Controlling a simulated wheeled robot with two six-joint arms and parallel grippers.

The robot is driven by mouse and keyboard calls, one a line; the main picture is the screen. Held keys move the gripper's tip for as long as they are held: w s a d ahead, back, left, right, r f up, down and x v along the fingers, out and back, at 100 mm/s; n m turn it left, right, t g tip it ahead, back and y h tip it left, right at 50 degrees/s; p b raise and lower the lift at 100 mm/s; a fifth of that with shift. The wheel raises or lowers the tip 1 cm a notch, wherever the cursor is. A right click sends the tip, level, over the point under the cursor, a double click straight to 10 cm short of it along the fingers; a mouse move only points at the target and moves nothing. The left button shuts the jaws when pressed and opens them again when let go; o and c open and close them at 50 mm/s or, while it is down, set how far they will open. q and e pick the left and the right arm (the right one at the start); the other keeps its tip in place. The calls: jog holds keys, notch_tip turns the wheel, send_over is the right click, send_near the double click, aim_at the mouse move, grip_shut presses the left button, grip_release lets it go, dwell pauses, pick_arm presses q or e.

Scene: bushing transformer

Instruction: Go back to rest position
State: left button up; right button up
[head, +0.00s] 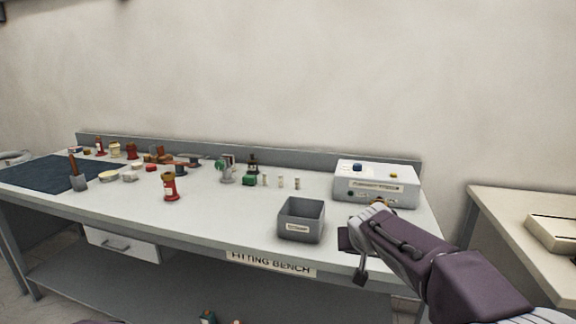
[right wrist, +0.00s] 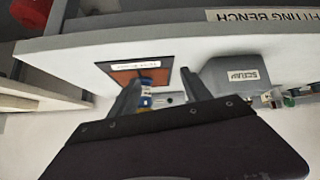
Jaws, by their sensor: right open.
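My right gripper (head: 354,257) is at the front right edge of the fitting bench (head: 250,215), to the right of the grey scrap bin. In the right wrist view its two fingers (right wrist: 162,85) are apart. A small blue and yellow piece (right wrist: 147,90) shows near one finger, in front of a brown, dark-framed pad (right wrist: 122,78) with a label. I cannot tell whether the piece touches the finger, and no grip on it shows. My left gripper is not in view.
The open scrap bin (head: 302,220) and a white tester box (head: 376,186) stand near my right arm. A red bushing (head: 170,187) and several small parts stand further left. A dark blue mat (head: 45,174) lies at the far left. A side table (head: 510,215) stands at right.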

jog(key=s+f+g+b, duration=0.2)
jog(key=s+f, duration=0.3)
jog(key=f, duration=0.3)
jog(key=s+f+g+b, duration=0.1)
jog(key=s+f+g, duration=0.1)
jog(key=s+f, duration=0.5)
jog(key=s+f+n+g+y+b, duration=0.15)
jog(key=s+f+g, duration=0.25)
jog(key=s+f, duration=1)
notch_tip(320, 180, up, 24)
jog(key=p, duration=2.2)
jog(key=shift+f+y+p, duration=0.25)
jog(key=shift+y+p, duration=0.1)
jog(key=shift+p, duration=0.05)
jog(key=shift+m, duration=0.25)
